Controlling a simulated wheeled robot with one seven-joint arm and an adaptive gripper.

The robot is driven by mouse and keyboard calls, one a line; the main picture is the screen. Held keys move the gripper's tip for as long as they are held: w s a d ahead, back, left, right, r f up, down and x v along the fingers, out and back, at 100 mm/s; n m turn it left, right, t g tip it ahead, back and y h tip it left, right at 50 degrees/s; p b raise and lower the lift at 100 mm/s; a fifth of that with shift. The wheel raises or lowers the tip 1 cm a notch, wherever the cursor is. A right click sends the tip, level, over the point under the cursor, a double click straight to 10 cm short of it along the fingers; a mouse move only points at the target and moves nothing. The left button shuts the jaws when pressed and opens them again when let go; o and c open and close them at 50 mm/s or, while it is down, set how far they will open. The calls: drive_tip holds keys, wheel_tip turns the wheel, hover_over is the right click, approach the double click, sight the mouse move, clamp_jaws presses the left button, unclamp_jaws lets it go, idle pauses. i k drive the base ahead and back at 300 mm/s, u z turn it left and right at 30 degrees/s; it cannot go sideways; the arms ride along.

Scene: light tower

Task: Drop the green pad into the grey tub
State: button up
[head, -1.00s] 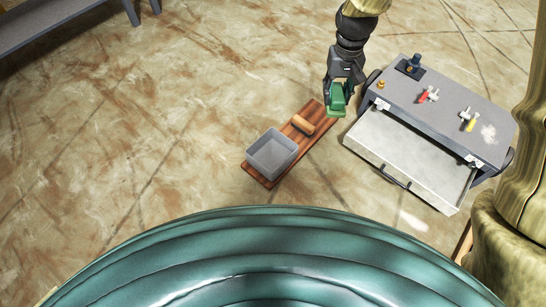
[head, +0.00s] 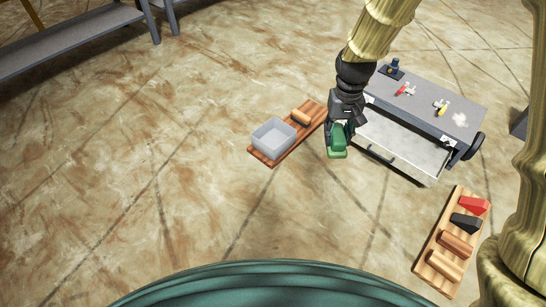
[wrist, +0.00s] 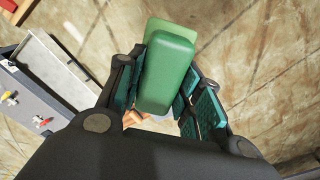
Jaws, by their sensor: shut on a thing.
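The green pad (head: 338,142) is a block with a rounded grip on a flat base. My gripper (head: 341,128) is shut on it and holds it in the air, to the right of the grey tub. In the wrist view the green pad (wrist: 166,72) sits between the two fingers (wrist: 160,88). The grey tub (head: 273,136) is square, open-topped and looks empty. It stands on the near left end of a dark wooden board (head: 264,157). In the wrist view the pad and gripper hide most of what lies beyond them.
A wooden roller-like piece (head: 301,117) lies on the board behind the tub. A grey cabinet (head: 425,104) with its drawer (head: 405,148) open stands right of my gripper. A lighter board (head: 432,269) with several blocks lies at lower right. The floor left of the tub is clear.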

sight(278, 143)
drive_tip(key=u, duration=0.55)
drive_tip(key=i, duration=0.3)
drive_tip(key=u, duration=0.7)
drive_tip(key=i, duration=0.9)
drive_tip(key=z, duration=0.65)
drive_tip(key=i, duration=0.8)
drive_tip(key=z, duration=0.85)
